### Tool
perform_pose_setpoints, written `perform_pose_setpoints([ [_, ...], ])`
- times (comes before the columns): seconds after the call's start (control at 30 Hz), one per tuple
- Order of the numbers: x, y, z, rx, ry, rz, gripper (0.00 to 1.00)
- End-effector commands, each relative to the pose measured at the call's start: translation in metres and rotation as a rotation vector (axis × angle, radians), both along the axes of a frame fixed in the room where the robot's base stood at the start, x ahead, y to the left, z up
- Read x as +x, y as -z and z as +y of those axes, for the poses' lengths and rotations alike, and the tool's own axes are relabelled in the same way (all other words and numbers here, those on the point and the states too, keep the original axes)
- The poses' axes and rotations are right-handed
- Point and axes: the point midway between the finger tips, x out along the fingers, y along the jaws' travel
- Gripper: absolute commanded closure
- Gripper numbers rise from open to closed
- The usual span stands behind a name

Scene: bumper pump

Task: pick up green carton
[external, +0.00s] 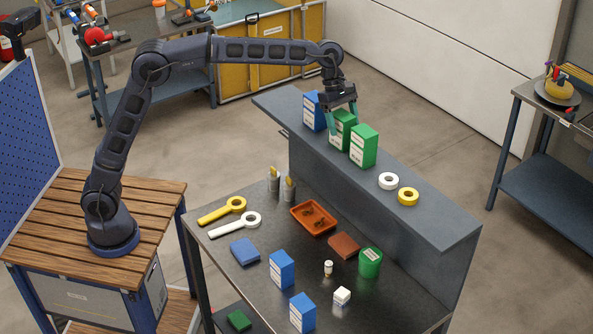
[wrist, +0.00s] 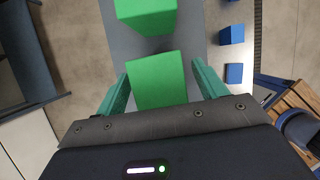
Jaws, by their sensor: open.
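Two green cartons stand upright on the grey raised shelf (external: 440,222) in the external view. My gripper (external: 342,121) points down over the farther green carton (external: 341,132), which is partly hidden by it. In the wrist view this green carton (wrist: 157,80) lies between the two teal fingers of my gripper (wrist: 160,75). The fingers are open, with a gap visible on each side of the carton. The nearer green carton (external: 364,146) stands just beside it, and also shows at the top of the wrist view (wrist: 147,14).
A blue carton (external: 313,111) stands close on the shelf's far side. White tape (external: 388,181) and yellow tape (external: 408,197) lie toward the near end. The lower table holds an orange tray (external: 313,219), a green can (external: 370,262) and blue boxes (external: 282,269).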

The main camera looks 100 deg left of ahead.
Motion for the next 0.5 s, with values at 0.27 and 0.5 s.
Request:
perform_pose_setpoints([
  [0.27, 0.0028, 0.0096, -0.0025, 0.001, -0.001, -0.001, 0.29],
  [0.5, 0.0027, 0.0095, -0.0026, 0.001, -0.001, -0.001, 0.66],
])
